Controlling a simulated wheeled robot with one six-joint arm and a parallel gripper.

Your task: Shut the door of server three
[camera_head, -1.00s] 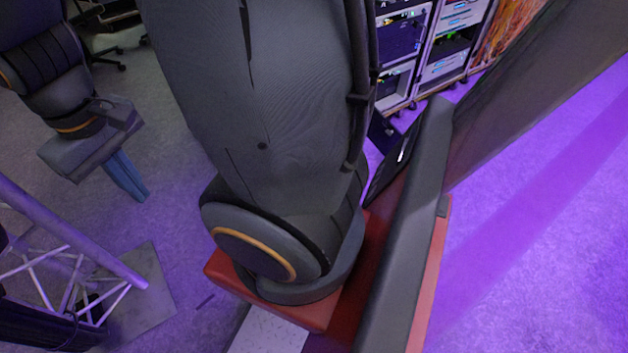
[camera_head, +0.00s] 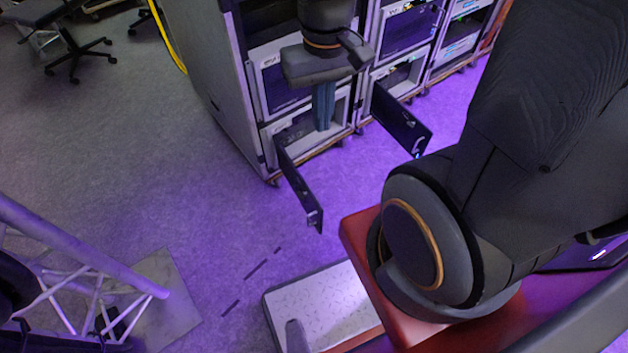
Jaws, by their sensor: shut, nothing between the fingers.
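Two dark rack doors stand open near the floor. One is the left open door (camera_head: 301,192), swung out from the lower bay of the nearest rack (camera_head: 222,112). The other is the right open door (camera_head: 398,120), swung out from the lower bay of the middle rack (camera_head: 405,72). I cannot read which one belongs to server three. My gripper (camera_head: 323,127) points down in front of the nearest rack, between the two doors in the picture. Its blue fingers are together and empty. It appears apart from both doors; its distance from the rack is hard to judge.
A truss (camera_head: 85,245) on a metal base plate (camera_head: 160,300) stands at the lower left. An office chair (camera_head: 72,50) and a yellow cable (camera_head: 168,38) are at the upper left. The grey floor left of the racks is clear.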

